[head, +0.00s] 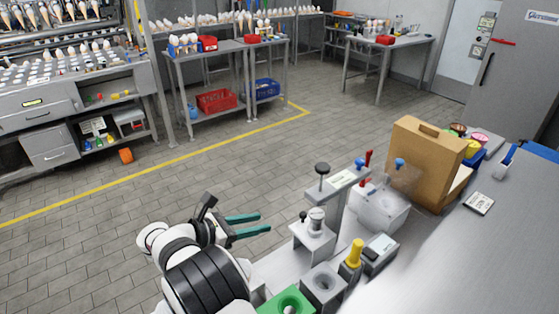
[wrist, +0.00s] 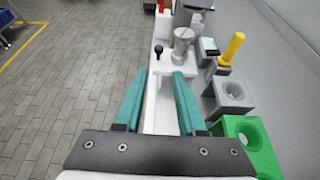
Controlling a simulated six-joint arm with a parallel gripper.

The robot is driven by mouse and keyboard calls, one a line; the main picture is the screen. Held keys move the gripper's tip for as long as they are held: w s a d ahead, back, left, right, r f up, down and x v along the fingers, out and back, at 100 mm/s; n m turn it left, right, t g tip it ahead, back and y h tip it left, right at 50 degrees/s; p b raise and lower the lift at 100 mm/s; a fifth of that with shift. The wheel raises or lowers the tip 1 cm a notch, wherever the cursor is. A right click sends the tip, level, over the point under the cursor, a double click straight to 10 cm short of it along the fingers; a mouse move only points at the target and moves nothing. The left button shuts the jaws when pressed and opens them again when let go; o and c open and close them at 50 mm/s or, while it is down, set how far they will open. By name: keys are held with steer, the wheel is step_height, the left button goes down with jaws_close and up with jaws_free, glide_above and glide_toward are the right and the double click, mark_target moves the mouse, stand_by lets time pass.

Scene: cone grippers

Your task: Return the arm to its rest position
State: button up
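My gripper (head: 257,224) is at the lower middle of the head view, with its two teal fingers pointing right and spread apart. It is open, and nothing is between the fingers. In the wrist view the teal fingers (wrist: 159,98) also stand apart, with a white surface and floor visible beyond and between them. My white and black arm reaches up from the bottom of the head view. The gripper is to the left of the bench fixtures and looks clear of them.
A metal press (head: 316,240) with a black knob stands right of my gripper. A green holder (head: 272,306), a grey holder (head: 323,284) and a yellow-handled tool (head: 354,253) are near it. A brown box (head: 425,165) stands farther back. The tiled floor at left is free.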

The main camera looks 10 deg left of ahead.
steer(key=s+d+r+m+g+y, duration=0.2)
steer(key=s+d+r+m+g, duration=0.25)
steer(key=s+d+m, duration=0.55)
steer(key=s+d+r+m+g+y, duration=0.1)
steer(key=s+d+r+m+g, duration=0.2)
steer(key=s+d+m+g, duration=0.55)
steer(key=s+d+f+m+t+y, duration=0.1)
steer(key=s+m+t+y, duration=0.2)
steer(key=s+m+y, duration=0.5)
steer(key=s+m, duration=0.6)
steer(key=s, duration=0.1)
steer(key=shift+s+d+f, duration=0.15)
steer(key=shift+f, duration=0.25)
